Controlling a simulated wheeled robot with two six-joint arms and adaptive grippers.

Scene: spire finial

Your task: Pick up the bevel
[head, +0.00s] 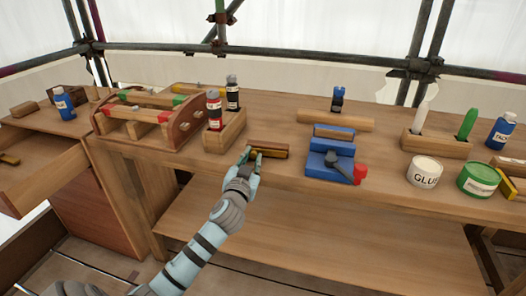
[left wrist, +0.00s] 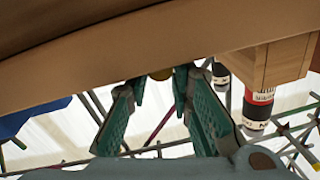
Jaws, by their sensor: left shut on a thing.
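The bevel looks to be the dark brown and brass-yellow piece (head: 270,151) lying at the front edge of the bench in the head view. My left gripper (head: 248,154) reaches it from the front and is shut on its left end. In the left wrist view, which appears upside down, the two green fingers of the left gripper (left wrist: 160,82) stand on either side of a small brass-coloured bit of the bevel (left wrist: 161,74). The rest of the bevel is hidden there. My right gripper is in neither view.
A wooden holder (head: 224,136) with red-labelled and black bottles stands just left behind the bevel. A blue vise-like block (head: 329,165) with a dark handle is to the right. A glue tub (head: 424,172) stands farther right. Bare bench (head: 385,195) lies between.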

